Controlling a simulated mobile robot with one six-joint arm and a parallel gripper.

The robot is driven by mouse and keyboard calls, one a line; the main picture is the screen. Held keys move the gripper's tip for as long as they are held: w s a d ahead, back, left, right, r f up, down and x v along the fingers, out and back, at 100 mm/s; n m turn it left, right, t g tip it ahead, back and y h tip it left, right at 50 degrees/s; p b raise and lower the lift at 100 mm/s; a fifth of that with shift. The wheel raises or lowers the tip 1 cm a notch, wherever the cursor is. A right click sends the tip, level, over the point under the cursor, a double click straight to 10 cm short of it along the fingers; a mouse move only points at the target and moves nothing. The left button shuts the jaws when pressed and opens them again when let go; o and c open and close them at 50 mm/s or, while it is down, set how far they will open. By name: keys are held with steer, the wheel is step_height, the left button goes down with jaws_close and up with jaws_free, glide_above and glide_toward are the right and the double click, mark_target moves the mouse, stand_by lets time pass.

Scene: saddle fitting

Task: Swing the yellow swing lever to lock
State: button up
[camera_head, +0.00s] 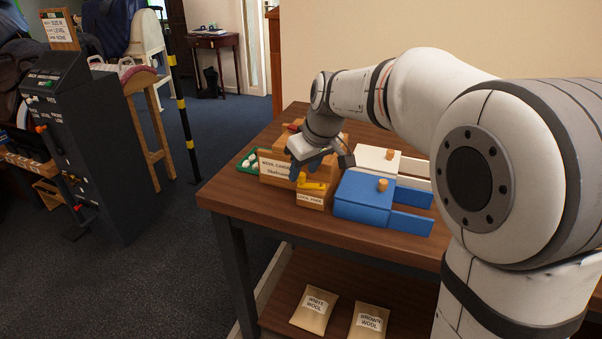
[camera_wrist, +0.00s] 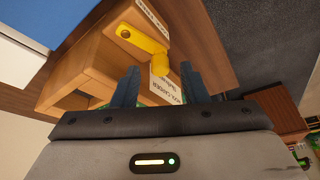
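The yellow swing lever (camera_head: 313,186) sits on top of a small wooden block with a white label, at the front of the wooden wool carder (camera_head: 272,167). In the wrist view the lever (camera_wrist: 143,41) runs from a pivot with a dark centre to a round knob at its near end. My gripper (camera_head: 304,177) points down over the lever. In the wrist view its two dark fingers (camera_wrist: 157,75) are apart, with the knob between or just beyond their tips. Whether either finger touches the knob cannot be told.
A blue box (camera_head: 363,197) with an orange knob stands right of the lever, with a white box (camera_head: 376,158) behind it. A green tray (camera_head: 248,160) lies at the left. The brown table (camera_head: 240,197) is clear along its front left edge. Wool packets (camera_head: 315,309) lie on the lower shelf.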

steer(key=shift+x, duration=0.85)
steer(key=shift+c, duration=0.4)
jaws_close()
steer(key=shift+w, duration=0.1)
steer(key=shift+w+m+t+h+p, duration=0.25)
steer(key=shift+m+p, duration=0.1)
steer(key=shift+m, duration=0.4)
steer(key=shift+w+m+t+h+p, duration=0.15)
steer(key=shift+w+m+h+p, duration=0.15)
steer(key=shift+m, duration=0.45)
steer(key=shift+s+d, duration=0.1)
